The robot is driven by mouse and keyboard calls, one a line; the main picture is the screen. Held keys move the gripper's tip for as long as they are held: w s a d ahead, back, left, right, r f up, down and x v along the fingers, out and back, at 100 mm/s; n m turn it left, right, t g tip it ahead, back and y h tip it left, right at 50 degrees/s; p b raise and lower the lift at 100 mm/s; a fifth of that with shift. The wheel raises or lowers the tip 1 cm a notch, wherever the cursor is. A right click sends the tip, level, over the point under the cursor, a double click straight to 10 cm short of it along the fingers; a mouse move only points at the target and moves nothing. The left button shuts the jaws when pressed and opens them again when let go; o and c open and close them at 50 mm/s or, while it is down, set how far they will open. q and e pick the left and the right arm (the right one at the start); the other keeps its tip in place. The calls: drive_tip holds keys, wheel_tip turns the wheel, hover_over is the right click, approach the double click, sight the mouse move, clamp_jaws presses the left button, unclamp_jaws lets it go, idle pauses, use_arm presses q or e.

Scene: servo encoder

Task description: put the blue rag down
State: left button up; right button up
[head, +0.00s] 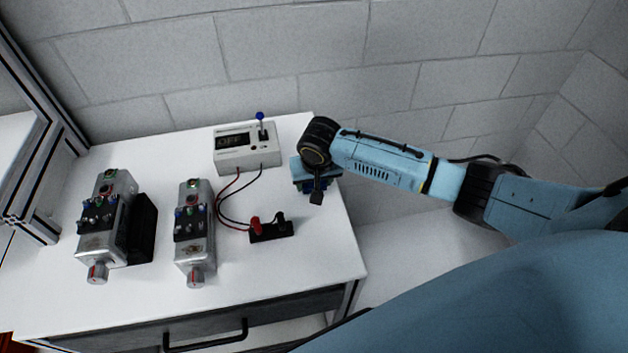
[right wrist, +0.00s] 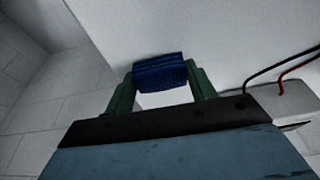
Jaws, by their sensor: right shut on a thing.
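The blue rag (right wrist: 160,72) shows in the right wrist view as a dark blue ribbed bundle between the two green fingers of my right gripper (right wrist: 162,85). The gripper is shut on it. In the head view my right gripper (head: 312,188) is over the right back part of the white table (head: 310,245), right of the meter box. There the rag is mostly hidden by the gripper and wrist. I cannot tell whether the rag touches the tabletop. My left gripper is not in view.
A white box reading OFF (head: 248,147), with a blue-knobbed lever, stands at the back. Red and black wires run from it to a small black connector (head: 271,230). Two grey servo units (head: 195,225) (head: 107,215) stand at left. The table's front right is clear.

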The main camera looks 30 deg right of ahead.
drive_tip(key=shift+f, duration=0.15)
drive_tip(key=o, duration=1)
drive_tip(key=shift+o, duration=0.2)
drive_tip(key=d+p+v, duration=0.1)
drive_tip(key=v, duration=1.1)
drive_tip(key=shift+a+r, duration=0.2)
drive_tip(key=shift+a, duration=0.3)
